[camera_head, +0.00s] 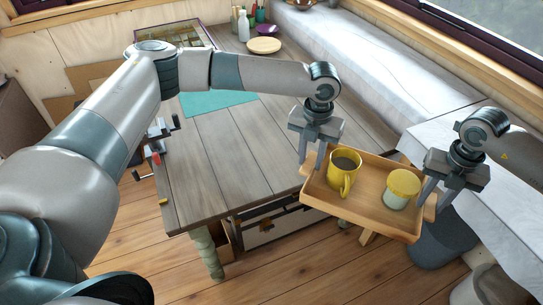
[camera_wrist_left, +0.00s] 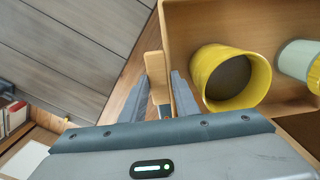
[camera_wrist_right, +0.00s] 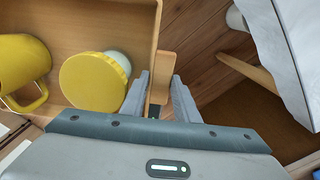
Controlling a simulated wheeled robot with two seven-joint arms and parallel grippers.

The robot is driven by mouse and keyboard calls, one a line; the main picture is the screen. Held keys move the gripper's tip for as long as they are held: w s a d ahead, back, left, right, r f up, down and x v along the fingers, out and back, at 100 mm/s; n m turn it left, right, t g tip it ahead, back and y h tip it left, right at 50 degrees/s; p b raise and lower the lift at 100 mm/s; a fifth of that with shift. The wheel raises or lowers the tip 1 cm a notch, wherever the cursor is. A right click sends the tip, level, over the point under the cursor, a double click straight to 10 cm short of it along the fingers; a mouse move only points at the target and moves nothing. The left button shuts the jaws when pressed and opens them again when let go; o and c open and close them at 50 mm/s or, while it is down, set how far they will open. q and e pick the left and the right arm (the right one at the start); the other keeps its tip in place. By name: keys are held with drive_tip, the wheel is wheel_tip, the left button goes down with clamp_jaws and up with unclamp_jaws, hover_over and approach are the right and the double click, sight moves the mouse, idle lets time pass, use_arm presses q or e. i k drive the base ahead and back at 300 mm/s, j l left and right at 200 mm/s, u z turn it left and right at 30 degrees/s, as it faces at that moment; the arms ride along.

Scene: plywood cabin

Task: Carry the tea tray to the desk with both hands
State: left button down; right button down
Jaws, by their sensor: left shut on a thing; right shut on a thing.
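The wooden tea tray (camera_head: 362,208) hangs in the air at the right of the head view, beside the desk's right edge and tilted in the picture. A yellow mug (camera_head: 343,174) with dark contents and a pale jar with a yellow lid (camera_head: 402,188) stand upright in it. My left gripper (camera_head: 309,166) is shut on the tray's left handle, a wooden tab that shows in the left wrist view (camera_wrist_left: 155,68). My right gripper (camera_head: 431,200) is shut on the right handle, which shows in the right wrist view (camera_wrist_right: 162,75). The grey plank desk (camera_head: 235,150) fills the middle.
A teal mat (camera_head: 217,102) lies on the desk. A round wooden board (camera_head: 264,45), bottles (camera_head: 243,25) and a glazed case (camera_head: 180,38) stand at its far end. A vise (camera_head: 160,140) sits at the left edge. A covered bench (camera_head: 370,65) runs along the right. The near desktop is clear.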

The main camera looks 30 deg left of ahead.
sight(243, 169)
drive_tip(key=i+l+z, duration=0.1)
drive_tip(key=i, duration=0.4)
drive_tip(key=i+u, duration=0.1)
drive_tip(key=u, duration=0.35)
drive_tip(key=i+l+u, duration=0.1)
drive_tip(key=u, duration=0.35)
drive_tip(key=i+l+u, duration=0.1)
drive_tip(key=u, duration=0.3)
drive_tip(key=l+u, duration=0.1)
drive_tip(key=u, duration=0.35)
drive_tip(key=i+l, duration=0.05)
